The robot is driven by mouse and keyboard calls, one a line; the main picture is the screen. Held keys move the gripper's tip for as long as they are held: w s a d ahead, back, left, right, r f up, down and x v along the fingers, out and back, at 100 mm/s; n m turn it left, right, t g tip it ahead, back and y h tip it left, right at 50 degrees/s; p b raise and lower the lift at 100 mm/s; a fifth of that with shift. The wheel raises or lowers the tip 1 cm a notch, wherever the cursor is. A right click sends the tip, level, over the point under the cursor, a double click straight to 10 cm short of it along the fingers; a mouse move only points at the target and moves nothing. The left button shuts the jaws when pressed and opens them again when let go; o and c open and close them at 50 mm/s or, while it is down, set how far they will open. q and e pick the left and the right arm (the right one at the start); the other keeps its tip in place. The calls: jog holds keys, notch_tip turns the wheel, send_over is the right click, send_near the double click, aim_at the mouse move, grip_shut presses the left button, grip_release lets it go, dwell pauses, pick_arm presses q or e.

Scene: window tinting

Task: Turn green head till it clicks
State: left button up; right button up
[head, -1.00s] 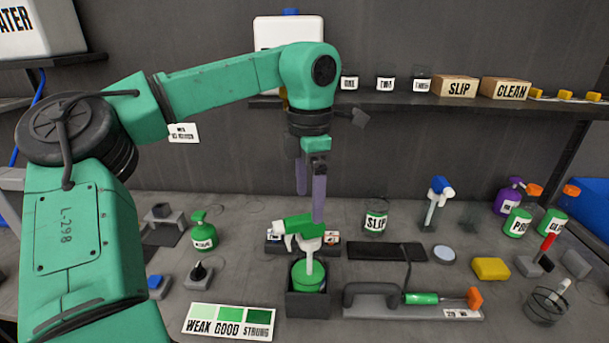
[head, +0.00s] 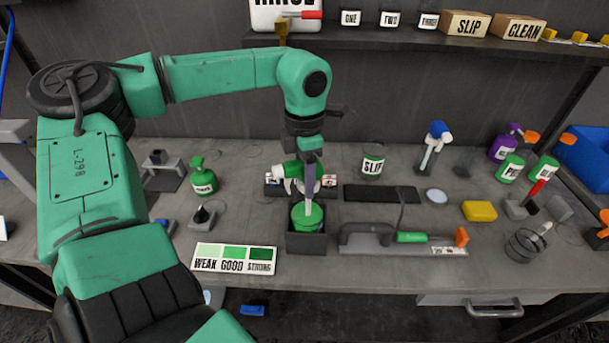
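The green head (head: 289,171) is a spray trigger with a white nozzle. It sits above a bottle with a green body (head: 306,216) standing in a dark square holder (head: 306,243). My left gripper (head: 311,190) points down at the green head, with a purple-grey finger overlapping its right side. The fingers line up in this view, so the gap between them and any contact with the head are hidden. My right gripper is not in view.
A card reading WEAK GOOD STRONG (head: 234,258) lies left of the holder. A green spray bottle (head: 202,180) stands at left. A black mat (head: 380,194) lies behind the tool.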

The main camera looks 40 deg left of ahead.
pick_arm(q)
jog(key=m, duration=0.4)
jog(key=o, duration=1.4)
jog(key=shift+o, duration=0.2)
notch_tip(320, 180, up, 14)
jog(key=shift+f+b, duration=0.1)
jog(key=shift+b, duration=1.1)
jog(key=shift+r, duration=0.45)
